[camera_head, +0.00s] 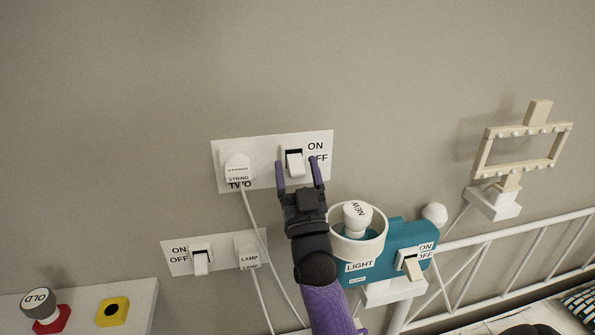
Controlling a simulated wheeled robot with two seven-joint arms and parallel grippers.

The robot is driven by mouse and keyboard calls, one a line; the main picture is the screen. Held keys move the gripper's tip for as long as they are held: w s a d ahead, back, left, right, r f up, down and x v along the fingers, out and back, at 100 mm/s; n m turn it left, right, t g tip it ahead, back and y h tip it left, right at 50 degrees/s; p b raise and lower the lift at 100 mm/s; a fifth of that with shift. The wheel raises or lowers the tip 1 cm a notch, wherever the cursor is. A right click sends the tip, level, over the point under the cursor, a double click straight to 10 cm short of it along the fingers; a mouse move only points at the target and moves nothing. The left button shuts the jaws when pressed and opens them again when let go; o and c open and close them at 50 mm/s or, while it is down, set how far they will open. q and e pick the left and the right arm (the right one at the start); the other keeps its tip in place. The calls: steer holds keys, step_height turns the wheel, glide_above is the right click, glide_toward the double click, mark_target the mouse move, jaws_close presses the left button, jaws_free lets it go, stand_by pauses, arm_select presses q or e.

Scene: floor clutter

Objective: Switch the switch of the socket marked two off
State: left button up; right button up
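The white socket plate marked TWO (264,147) is on the wall, with a white plug labelled STRING (238,165) in its left side. Its white switch (295,163) is on the right side, beside the ON and OFF labels. A dark slot shows above the lever, which points outward and down. My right gripper (298,170) has purple fingers, open, one on each side of the switch's lower part. I cannot tell whether they touch it. The gripper body covers part of the plate's lower edge. My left gripper is not in view.
A second plate with a switch (200,262) and LAMP plug (249,256) is below left. Cords hang from both plugs. A teal LIGHT unit (394,252) with a white cup (357,235) stands right of my arm. A white rail (500,240) and wooden frame (523,150) are farther right.

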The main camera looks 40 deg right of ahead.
steer(key=b+v, duration=0.2)
steer(key=v, duration=0.8)
